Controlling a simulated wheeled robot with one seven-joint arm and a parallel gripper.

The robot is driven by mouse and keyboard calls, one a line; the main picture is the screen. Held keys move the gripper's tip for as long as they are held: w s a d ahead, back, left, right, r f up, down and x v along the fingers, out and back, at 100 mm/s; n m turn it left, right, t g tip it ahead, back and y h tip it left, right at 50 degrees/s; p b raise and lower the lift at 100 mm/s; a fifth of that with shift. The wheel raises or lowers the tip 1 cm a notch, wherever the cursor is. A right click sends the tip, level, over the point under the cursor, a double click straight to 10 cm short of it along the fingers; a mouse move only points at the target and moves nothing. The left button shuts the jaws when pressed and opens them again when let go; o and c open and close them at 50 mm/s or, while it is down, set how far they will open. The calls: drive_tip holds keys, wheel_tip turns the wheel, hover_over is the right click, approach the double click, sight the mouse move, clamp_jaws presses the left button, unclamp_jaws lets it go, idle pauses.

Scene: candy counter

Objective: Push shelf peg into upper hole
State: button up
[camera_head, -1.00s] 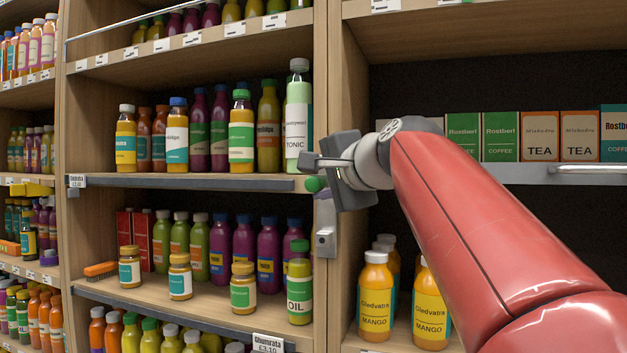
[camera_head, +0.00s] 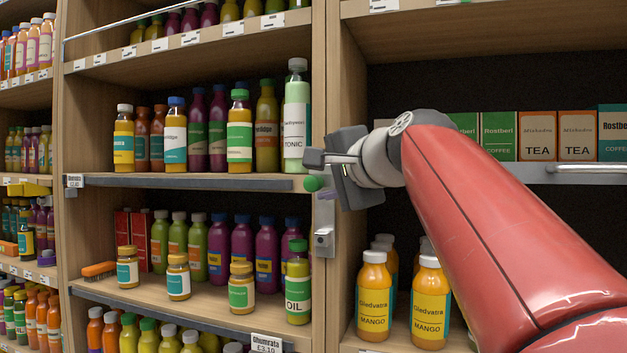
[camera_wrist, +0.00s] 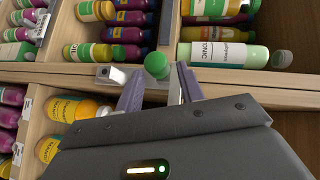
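The shelf peg shows as a round green knob (camera_head: 313,183) at the front of the wooden upright, by the right end of the middle shelf's grey front strip. It also shows in the wrist view (camera_wrist: 157,66), just beyond and between my fingertips. My gripper (camera_head: 318,172) is beside the upright, one finger just above the knob in the head view. In the wrist view its two fingers (camera_wrist: 159,84) are apart, with a gap between them. A metal bracket (camera_head: 324,241) is on the upright below the knob. The peg's shaft and the holes are hidden; I cannot tell how deep the peg sits.
Bottles crowd the middle shelf, with a pale green tonic bottle (camera_head: 296,115) close to my gripper. An oil bottle (camera_head: 298,285) stands on the shelf below. Mango bottles (camera_head: 373,300) stand under my arm in the right bay. Tea boxes (camera_head: 538,136) stand behind my arm.

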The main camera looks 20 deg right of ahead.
drive_tip(key=shift+s+d+r, duration=0.1)
drive_tip(key=shift+s, duration=0.45)
drive_tip(key=o, duration=0.5)
drive_tip(key=shift+o, duration=0.2)
drive_tip(key=v, duration=0.7)
drive_tip(key=shift+s+b, duration=0.3)
drive_tip(key=shift+s, duration=0.1)
